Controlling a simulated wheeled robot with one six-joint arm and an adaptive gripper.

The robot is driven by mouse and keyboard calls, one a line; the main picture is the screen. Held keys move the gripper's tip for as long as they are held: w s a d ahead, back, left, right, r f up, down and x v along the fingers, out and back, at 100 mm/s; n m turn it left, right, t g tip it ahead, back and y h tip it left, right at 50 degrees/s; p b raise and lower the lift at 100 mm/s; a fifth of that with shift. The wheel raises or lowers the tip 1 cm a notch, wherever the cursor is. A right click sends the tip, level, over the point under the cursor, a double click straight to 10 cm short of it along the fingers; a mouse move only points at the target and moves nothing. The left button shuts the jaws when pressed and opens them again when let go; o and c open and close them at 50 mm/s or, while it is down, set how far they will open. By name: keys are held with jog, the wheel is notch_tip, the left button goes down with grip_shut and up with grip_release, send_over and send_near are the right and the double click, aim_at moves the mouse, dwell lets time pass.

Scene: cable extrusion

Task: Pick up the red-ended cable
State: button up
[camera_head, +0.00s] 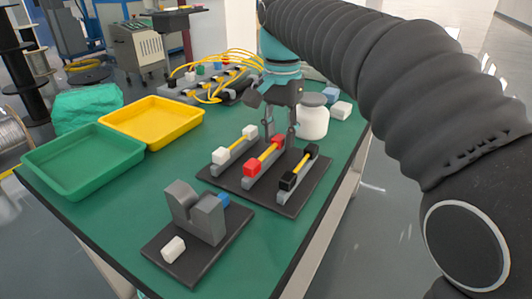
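The red-ended cable has a yellow middle and two red end blocks, and its near red end (252,168) sits on the middle grey holder of a dark rack (224,183). My gripper (280,131) points down at the cable's far red end, with one finger to each side of it. The fingers stand apart and look open. Whether they touch the red end is too small to tell. A white-ended cable (235,145) lies in the left holder. A black-ended cable (300,167) lies in the right holder.
A grey fixture (194,212) on a dark plate stands in front, with small white and blue blocks. A green tray (84,158) and a yellow tray (152,121) are at the left. A white jar (313,121) stands behind my gripper. Yellow cables (220,82) crowd the back.

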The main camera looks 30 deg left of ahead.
grip_shut()
jog(key=shift+r, duration=0.15)
